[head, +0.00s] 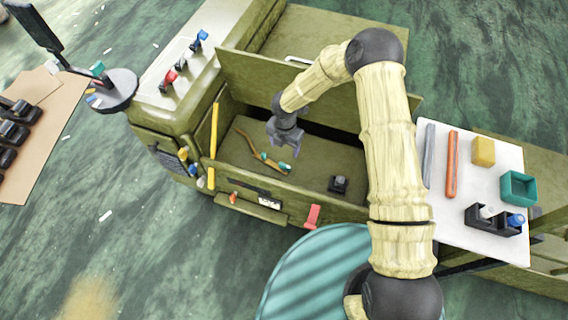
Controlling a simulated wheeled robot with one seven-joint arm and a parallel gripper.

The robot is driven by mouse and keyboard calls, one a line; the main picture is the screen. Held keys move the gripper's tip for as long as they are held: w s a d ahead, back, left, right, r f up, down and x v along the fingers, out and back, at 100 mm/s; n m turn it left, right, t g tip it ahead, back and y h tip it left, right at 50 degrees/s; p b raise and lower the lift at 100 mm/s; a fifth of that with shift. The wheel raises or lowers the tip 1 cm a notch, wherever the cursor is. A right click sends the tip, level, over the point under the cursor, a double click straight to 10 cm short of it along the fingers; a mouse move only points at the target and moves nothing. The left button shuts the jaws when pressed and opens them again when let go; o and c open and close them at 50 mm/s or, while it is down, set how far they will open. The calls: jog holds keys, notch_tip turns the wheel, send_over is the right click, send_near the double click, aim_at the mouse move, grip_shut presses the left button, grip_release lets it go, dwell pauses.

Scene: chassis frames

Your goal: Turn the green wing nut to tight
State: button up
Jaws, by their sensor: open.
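A small teal-green piece (285,167), which looks like the green wing nut, sits in the open olive bay (310,178) at the end of a brown cable (246,137). Its wings and how tight it is are too small to tell. My gripper (284,145) is open and hangs just above this piece, pointing down into the bay. It appears apart from the piece, with nothing visible between its fingers. Another small teal piece (97,69) is on a grey round stand (118,92) at upper left.
A black block (339,185) sits in the bay. A yellow rod (214,130) stands at the bay's left, and a raised olive panel (250,78) is behind it. Red (170,78) and blue (201,37) knobs top the hood. A white tray (478,240) with tools is at right.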

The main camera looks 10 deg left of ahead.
aim_at(284, 165)
notch_tip(284, 165, down, 13)
jog(key=shift+r, duration=0.15)
dwell(0.4)
jog(key=c, duration=1)
